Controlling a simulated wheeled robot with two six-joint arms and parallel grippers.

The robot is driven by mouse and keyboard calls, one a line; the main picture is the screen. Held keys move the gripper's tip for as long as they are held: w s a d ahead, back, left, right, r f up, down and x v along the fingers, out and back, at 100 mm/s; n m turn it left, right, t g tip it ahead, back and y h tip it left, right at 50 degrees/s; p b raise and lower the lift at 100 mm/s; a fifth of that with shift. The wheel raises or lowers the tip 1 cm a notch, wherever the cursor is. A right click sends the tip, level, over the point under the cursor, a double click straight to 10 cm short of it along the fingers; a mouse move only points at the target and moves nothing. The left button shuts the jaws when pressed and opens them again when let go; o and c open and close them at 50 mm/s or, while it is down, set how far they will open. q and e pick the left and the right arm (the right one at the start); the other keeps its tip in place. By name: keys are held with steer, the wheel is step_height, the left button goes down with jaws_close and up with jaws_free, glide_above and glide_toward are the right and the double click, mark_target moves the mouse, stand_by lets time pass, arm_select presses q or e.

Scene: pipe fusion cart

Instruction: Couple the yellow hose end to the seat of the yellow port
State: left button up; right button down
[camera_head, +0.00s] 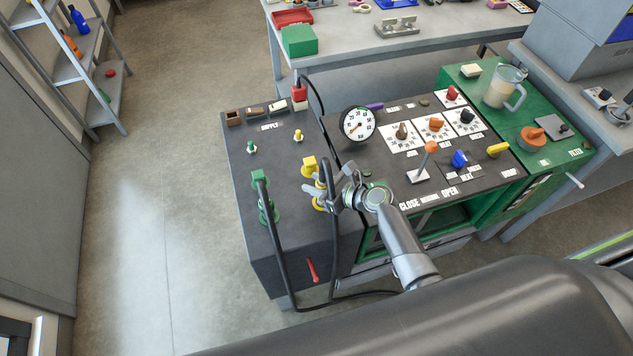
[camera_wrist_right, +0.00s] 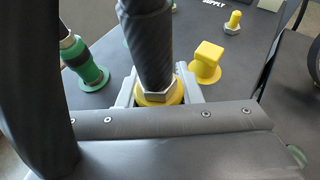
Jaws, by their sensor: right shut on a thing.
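The yellow hose end (camera_head: 320,184) is on a black hose at the front left of the cart top. My right gripper (camera_head: 332,194) is shut on it, and the wrist view shows the fingers on both sides of its metal nut and yellow collar (camera_wrist_right: 158,95). A yellow round seat (camera_head: 318,204) shows just below the hose end in the head view. I cannot tell whether the two touch. In the wrist view the fingers and hose hide what lies under the collar. A yellow square-topped fitting (camera_head: 309,164) stands just behind; it also shows in the wrist view (camera_wrist_right: 207,58). My left gripper is out of view.
A green hose end (camera_head: 268,211) with its black hose stands to the left, near a green fitting (camera_head: 260,177). A gauge (camera_head: 358,124), an orange-knobbed lever (camera_head: 430,148) and several knobs stand to the right. A red-topped connector (camera_head: 299,93) is at the back.

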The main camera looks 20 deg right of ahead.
steer(key=shift+f+b, duration=0.65)
steer(key=shift+f, duration=0.2)
steer(key=c, duration=0.9)
jaws_free()
steer(key=shift+c, duration=0.2)
steer(key=b+v, duration=0.1)
steer(key=v, duration=1.6)
steer(key=shift+d+r, duration=0.2)
steer(key=shift+s, duration=0.1)
